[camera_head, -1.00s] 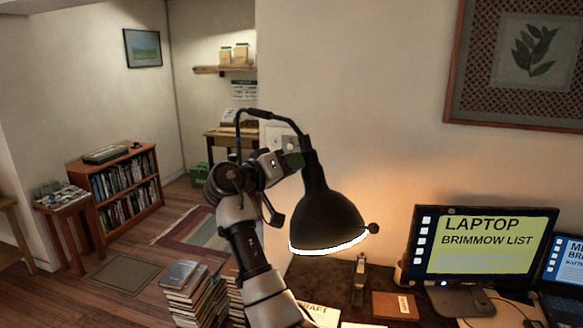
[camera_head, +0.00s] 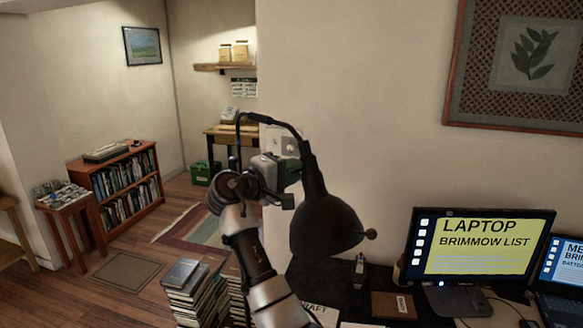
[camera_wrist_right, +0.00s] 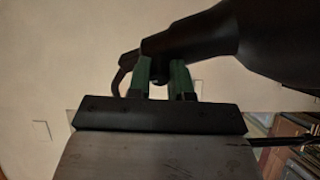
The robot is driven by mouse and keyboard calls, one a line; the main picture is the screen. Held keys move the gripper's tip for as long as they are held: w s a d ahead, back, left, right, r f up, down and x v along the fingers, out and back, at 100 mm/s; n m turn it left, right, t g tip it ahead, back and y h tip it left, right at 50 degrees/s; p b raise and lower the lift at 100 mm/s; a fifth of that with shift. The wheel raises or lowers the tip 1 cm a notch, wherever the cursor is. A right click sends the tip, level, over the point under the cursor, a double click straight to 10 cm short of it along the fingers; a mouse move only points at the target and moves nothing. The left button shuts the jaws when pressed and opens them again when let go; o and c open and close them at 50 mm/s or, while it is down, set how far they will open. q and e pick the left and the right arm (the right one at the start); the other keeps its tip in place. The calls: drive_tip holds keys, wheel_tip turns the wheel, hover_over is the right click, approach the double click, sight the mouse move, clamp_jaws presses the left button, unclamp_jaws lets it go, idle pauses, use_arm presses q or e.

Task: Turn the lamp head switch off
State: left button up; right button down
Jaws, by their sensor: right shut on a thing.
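The black lamp head (camera_head: 325,222) hangs from its curved arm over the desk, its opening facing down and unlit. A small round knob (camera_head: 371,234) sits on its lower right side. My right gripper (camera_head: 296,168) is at the narrow neck of the lamp head, on its left side. In the right wrist view, its green fingers (camera_wrist_right: 166,82) are shut on a small dark part at the neck, which looks like the lamp head switch (camera_wrist_right: 159,91); the fingers hide most of it. The lamp head (camera_wrist_right: 245,30) reaches to the upper right there. My left gripper is out of view.
A monitor (camera_head: 478,246) and a laptop (camera_head: 562,265) stand on the desk to the right. Book stacks (camera_head: 192,296) rise left of my right arm. A wall plate (camera_head: 283,141) is behind the lamp neck. A low bookcase (camera_head: 128,185) stands farther left.

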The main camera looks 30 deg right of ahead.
drive_tip(key=shift+r+n, duration=0.15)
drive_tip(key=shift+n, duration=0.15)
idle(0.4)
drive_tip(key=c, duration=1)
unclamp_jaws()
drive_tip(key=a+b, duration=0.1)
drive_tip(key=a, duration=0.2)
drive_tip(key=s+a+b, duration=0.1)
drive_tip(key=a+b, duration=0.1)
drive_tip(key=a, duration=0.2)
drive_tip(key=a+b, duration=0.2)
drive_tip(key=a, duration=0.1)
drive_tip(key=shift+s+a+f, duration=0.2)
drive_tip(key=shift+a+f, duration=0.05)
drive_tip(key=shift+a, duration=0.1)
